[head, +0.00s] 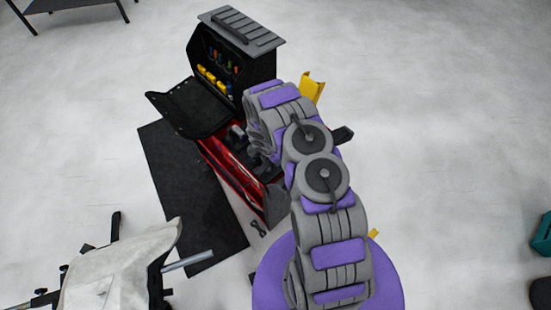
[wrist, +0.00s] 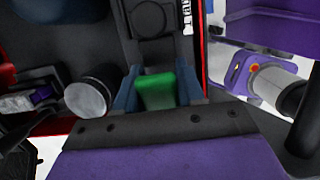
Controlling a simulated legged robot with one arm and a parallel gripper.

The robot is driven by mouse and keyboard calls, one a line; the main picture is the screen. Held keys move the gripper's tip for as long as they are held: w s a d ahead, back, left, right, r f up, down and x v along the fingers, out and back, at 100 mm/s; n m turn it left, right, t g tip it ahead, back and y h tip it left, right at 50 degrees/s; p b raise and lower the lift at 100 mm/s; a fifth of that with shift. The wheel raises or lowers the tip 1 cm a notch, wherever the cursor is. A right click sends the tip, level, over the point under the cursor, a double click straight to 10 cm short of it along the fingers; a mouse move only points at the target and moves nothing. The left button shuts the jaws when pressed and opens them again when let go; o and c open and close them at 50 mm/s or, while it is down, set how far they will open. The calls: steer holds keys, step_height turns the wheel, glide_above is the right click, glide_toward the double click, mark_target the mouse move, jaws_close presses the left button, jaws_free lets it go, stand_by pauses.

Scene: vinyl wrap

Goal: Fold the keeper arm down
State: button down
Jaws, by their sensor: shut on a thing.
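In the wrist view, my gripper (wrist: 157,78) has its two blue-grey fingers on either side of a green block-like piece (wrist: 157,93) and is shut on it. The green piece sits over a dark surface; I cannot tell whether it is the keeper arm's grip. No other part is clearly recognisable as the keeper arm. In the head view, my arm reaches over a red and black machine (head: 222,158), and its links hide my gripper and the green piece.
A round silver-topped knob (wrist: 88,97) stands left of my fingers. A black mat (head: 180,180) lies left. Floor at right is mostly clear.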

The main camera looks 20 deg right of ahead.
mark_target(265, 165)
steer(key=shift+s+a+f, duration=0.1)
steer(key=shift+a, duration=0.15)
steer(key=c, duration=1.1)
jaws_free()
steer(key=o, duration=0.3)
steer(key=shift+a, duration=0.25)
steer(key=shift+o, duration=0.2)
steer(key=shift+d+r, duration=0.3)
steer(key=shift+r, duration=0.15)
steer(key=a+b+v, duration=0.1)
steer(key=v, duration=1.5)
steer(key=shift+r, duration=0.25)
